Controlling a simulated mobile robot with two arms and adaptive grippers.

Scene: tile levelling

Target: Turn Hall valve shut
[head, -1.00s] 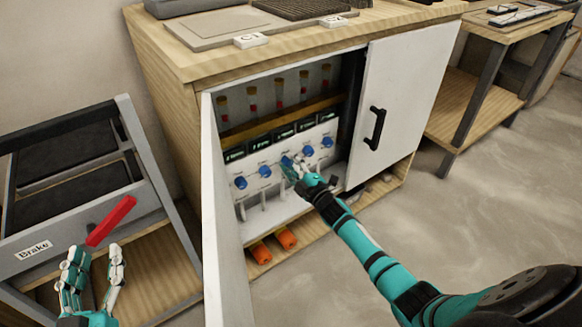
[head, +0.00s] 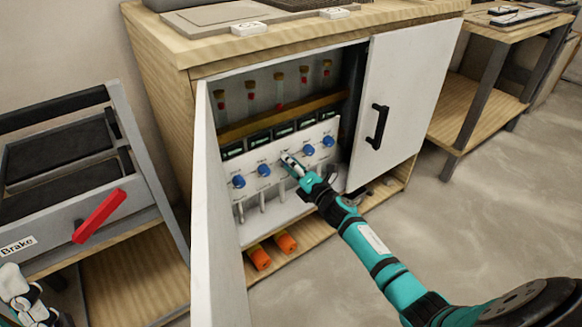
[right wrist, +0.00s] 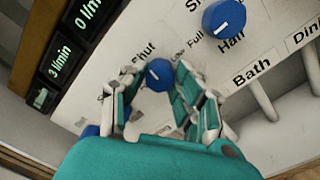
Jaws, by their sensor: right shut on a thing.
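A row of blue valve knobs sits on a white panel (head: 250,197) inside the open cabinet. My right gripper (head: 288,160) is at the middle knob and hides most of it. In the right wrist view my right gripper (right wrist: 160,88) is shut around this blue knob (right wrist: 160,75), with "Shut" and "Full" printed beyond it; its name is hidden.
The open left cabinet door (head: 220,225) stands close to my right arm's left. The right door (head: 405,90) is shut. Orange cylinders (head: 285,243) lie below the panel.

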